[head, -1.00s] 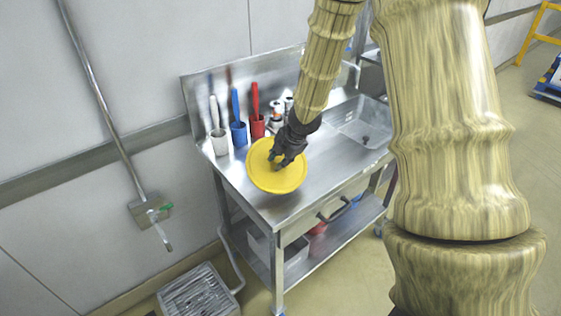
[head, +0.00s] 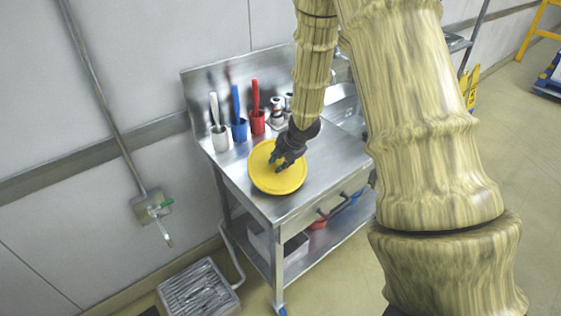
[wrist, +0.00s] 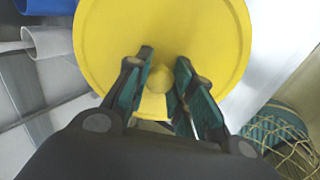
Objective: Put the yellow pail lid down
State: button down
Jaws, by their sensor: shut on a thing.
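The yellow pail lid (head: 279,180) is a round disc with a small central knob. In the head view it is over the front left part of the steel table (head: 335,160); I cannot tell whether it touches the top. My gripper (head: 277,160) is at the lid's middle, shut on its knob. In the wrist view the lid (wrist: 205,28) fills the upper middle, and the fingers of my gripper (wrist: 160,82) stand on both sides of the knob. The lid's underside is hidden.
White (head: 219,140), blue (head: 239,130) and red (head: 257,121) cups with handled tools stand along the table's back left. Small canisters (head: 277,110) stand beside them. A sink is at the right, partly behind my arm. A floor drain grate (head: 198,290) lies below.

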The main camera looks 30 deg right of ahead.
jog(key=shift+f, duration=0.1)
jog(key=c, duration=1.2)
grip_release()
jog(key=shift+c, duration=0.2)
jog(key=p+v, duration=0.1)
jog(key=v, duration=1.1)
jog(key=shift+p, duration=0.3)
jog(key=shift+s, duration=0.15)
